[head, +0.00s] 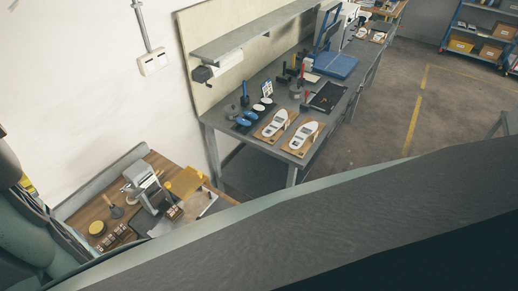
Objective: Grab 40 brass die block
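On the small wooden bench (80,217) at the lower left, several small brownish blocks lie near a grey press-like machine (147,185). One group of blocks (118,234) is left of the machine, and another small block (173,213) is to its right. They could be the die blocks, but they are too small for me to read a 40 or be sure of the brass. My gripper is not in view. My own body covers the lower part of the picture and hides the front of the wooden bench.
A yellow round tin (97,228) and a yellow panel (185,184) are on the wooden bench. A long grey workbench (219,124) with insole forms and tools runs along the wall. Shelves with boxes (490,52) stand at the far right. The floor (385,108) right of the workbench is clear.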

